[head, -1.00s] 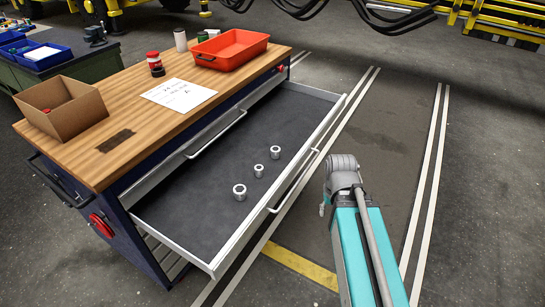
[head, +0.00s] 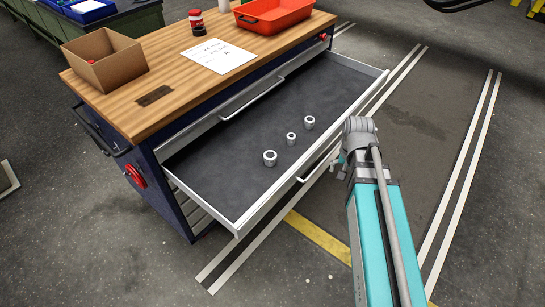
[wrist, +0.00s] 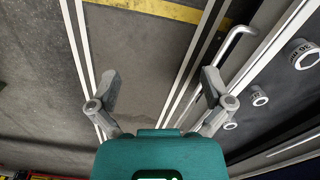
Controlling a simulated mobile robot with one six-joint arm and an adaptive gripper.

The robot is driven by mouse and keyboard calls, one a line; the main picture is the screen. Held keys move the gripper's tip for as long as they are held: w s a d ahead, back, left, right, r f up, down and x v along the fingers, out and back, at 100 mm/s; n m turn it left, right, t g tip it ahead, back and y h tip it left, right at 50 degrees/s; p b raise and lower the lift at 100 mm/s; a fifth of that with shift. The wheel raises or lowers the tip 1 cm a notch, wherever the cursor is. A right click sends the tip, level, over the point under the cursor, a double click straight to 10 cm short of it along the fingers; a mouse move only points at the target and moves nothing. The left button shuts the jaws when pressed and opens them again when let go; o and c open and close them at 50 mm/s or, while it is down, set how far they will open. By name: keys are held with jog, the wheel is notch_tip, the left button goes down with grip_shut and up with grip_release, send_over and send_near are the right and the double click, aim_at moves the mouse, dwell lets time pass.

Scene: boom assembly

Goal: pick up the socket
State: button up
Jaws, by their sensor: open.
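Three silvery sockets lie in the open drawer: a larger one nearest (head: 270,158), a small one in the middle (head: 291,138) and another farther back (head: 309,122). In the wrist view they show at the right edge: the large socket (wrist: 301,54), with markings on its side, a middle one (wrist: 259,96) and a third (wrist: 230,126), partly behind my right finger. My gripper (wrist: 160,78) is open and empty, over the floor outside the drawer front. In the head view my arm mostly hides it.
The drawer (head: 225,178) has a dark liner and a raised bar handle (head: 320,163) on its front. The wooden bench top (head: 185,98) holds a cardboard box (head: 105,62), a paper sheet (head: 216,56), an orange tray (head: 275,17) and a red-and-black item (head: 197,22). Striped floor lies right.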

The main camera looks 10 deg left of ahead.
jog(key=w+a+m, duration=0.6)
jog(key=w+a, duration=0.3)
jog(key=a, duration=0.4)
jog(key=m, duration=0.6)
send_over(271, 155)
jog(key=shift+f+b, duration=0.3)
jog(key=shift+f, duration=0.2)
notch_tip(271, 155, down, 8)
jog(key=b, duration=0.8)
jog(key=shift+f+b, duration=0.15)
jog(key=shift+b, duration=0.2)
jog(key=shift+w+f+b, duration=0.15)
jog(key=shift+f+b, duration=2.45)
